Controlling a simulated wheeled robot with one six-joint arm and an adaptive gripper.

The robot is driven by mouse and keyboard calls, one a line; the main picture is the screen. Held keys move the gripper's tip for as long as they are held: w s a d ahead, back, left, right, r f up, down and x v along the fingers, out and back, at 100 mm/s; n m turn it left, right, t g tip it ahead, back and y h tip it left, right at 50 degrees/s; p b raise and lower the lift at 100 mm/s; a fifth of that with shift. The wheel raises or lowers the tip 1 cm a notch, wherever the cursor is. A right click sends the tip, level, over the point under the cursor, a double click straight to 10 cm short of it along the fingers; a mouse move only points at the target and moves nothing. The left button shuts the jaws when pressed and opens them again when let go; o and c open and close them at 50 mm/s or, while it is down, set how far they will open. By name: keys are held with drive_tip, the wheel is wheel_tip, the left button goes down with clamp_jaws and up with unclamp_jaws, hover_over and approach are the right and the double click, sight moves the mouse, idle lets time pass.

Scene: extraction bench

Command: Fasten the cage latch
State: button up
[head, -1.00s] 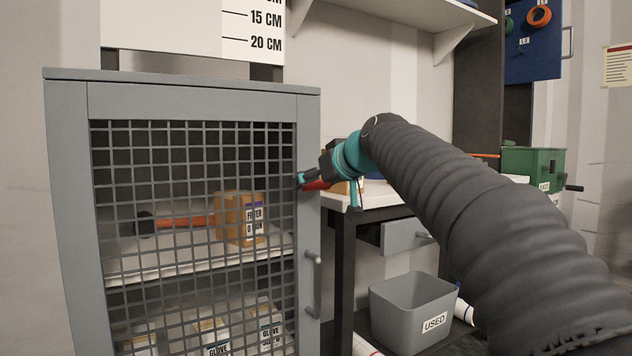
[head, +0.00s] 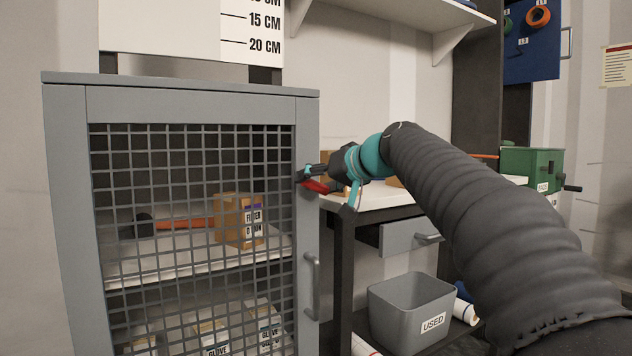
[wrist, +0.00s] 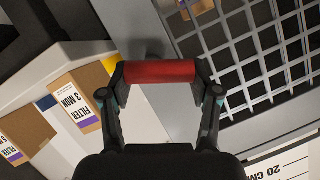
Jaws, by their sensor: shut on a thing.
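The grey cage (head: 70,200) stands at the left in the head view, its mesh door (head: 170,265) lying in its frame. The red latch handle (head: 317,186) is at the door's right edge, tilted down to the right. In the wrist view the red handle (wrist: 160,72) lies crosswise between my fingertips. My gripper (head: 308,175) is shut on it; its fingers also show in the wrist view (wrist: 160,85). The latch's catch behind the handle is hidden. A grey door pull (head: 312,285) is below the latch.
Filter boxes (wrist: 75,105) sit on the bench right of the cage. An orange-handled tool (head: 180,224) and a filter box (head: 240,220) are inside the cage. A grey bin marked USED (head: 410,318) stands below the bench, and a green box (head: 530,168) is farther right.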

drive_tip(key=m+y, duration=0.1)
drive_tip(key=m, duration=0.2)
drive_tip(key=m+y, duration=0.1)
drive_tip(key=shift+w+d+m+g+y+b, duration=0.25)
drive_tip(key=shift+d+m+g+y+b, duration=0.05)
drive_tip(key=shift+d+b, duration=0.05)
drive_tip(key=m+y+b, duration=0.1)
drive_tip(key=m, duration=0.1)
drive_tip(key=m+y+b, duration=0.1)
drive_tip(key=m, duration=0.2)
drive_tip(key=shift+w+d+f+y, duration=0.15)
drive_tip(key=shift+d+f+y, duration=0.05)
drive_tip(key=shift+y, duration=0.1)
drive_tip(key=shift+m, duration=0.3)
drive_tip(key=o, duration=1.2)
drive_tip(key=shift+c, duration=0.2)
drive_tip(key=v, duration=1.2)
drive_tip(key=shift+f, duration=0.2)
drive_tip(key=shift+a, duration=0.1)
